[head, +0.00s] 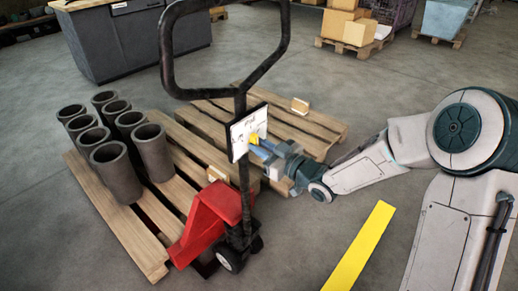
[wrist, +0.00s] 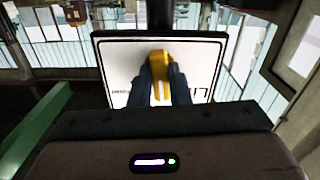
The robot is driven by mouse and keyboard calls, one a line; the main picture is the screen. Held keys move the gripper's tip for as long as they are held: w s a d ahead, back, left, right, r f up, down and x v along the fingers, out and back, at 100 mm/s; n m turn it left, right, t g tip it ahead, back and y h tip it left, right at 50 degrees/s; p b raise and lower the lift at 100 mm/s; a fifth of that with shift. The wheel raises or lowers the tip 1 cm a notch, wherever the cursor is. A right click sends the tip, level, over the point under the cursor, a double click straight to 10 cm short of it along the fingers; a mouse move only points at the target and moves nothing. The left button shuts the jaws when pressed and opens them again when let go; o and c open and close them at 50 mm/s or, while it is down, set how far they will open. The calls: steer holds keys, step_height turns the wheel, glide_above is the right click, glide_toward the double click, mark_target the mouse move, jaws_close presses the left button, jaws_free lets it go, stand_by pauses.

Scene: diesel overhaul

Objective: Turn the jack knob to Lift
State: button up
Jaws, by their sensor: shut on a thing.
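The jack is a red pallet jack (head: 207,217) with a black looped handle (head: 167,62). A white panel with a black border (head: 238,136) is fixed to its handle post; it also fills the middle of the wrist view (wrist: 118,62). The yellow knob (head: 252,138) sits on this panel and shows in the wrist view (wrist: 158,60). My gripper (head: 258,146) reaches it from the right, its two blue-grey fingers shut on the knob's sides, one on each side in the wrist view (wrist: 160,85). Part of the panel's lettering is hidden behind the fingers; large letters show at lower right.
Several dark cylinders (head: 153,150) stand on a wooden pallet (head: 147,255) left of the jack. Another pallet (head: 323,127) lies behind. A grey cabinet (head: 135,42) and boxes (head: 344,28) stand farther back. A yellow floor stripe (head: 360,248) crosses open floor at front right.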

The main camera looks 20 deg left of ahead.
steer(key=n+b, duration=0.4)
steer(key=b, duration=0.1)
steer(key=n+b, duration=0.4)
steer(key=shift+s+f+b, duration=0.1)
steer(key=shift+s+b, duration=0.1)
steer(key=shift+b, duration=0.2)
steer(key=o, duration=1.5)
steer(key=p+v, duration=0.1)
steer(key=v, duration=0.6)
